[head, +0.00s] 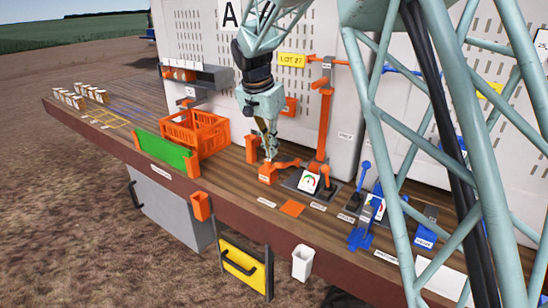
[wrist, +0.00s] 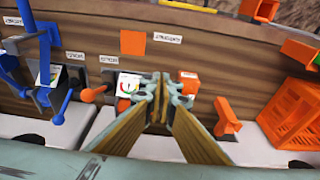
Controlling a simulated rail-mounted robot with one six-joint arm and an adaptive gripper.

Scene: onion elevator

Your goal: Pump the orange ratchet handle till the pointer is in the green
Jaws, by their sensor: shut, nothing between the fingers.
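My gripper (head: 268,156) points down with its fingers together, just above a low orange mechanism (head: 268,176) on the bench. An orange arm (head: 288,163) sticks out to the right beside the fingertips; I take it for the ratchet handle. I cannot tell whether the fingers touch it. In the wrist view the closed fingertips (wrist: 162,78) lie between the gauge (wrist: 128,86) and an orange block (wrist: 188,84), and they hide part of the mechanism. The gauge also shows in the head view (head: 309,182), with a red and green arc. Its pointer is too small to read.
A small orange-knobbed lever (wrist: 87,95) stands beside the gauge. A tall orange post (head: 324,125) rises behind. An orange crate (head: 195,132) is to the left, and blue fixtures (head: 362,215) are to the right. A flat orange square (head: 292,208) lies in front.

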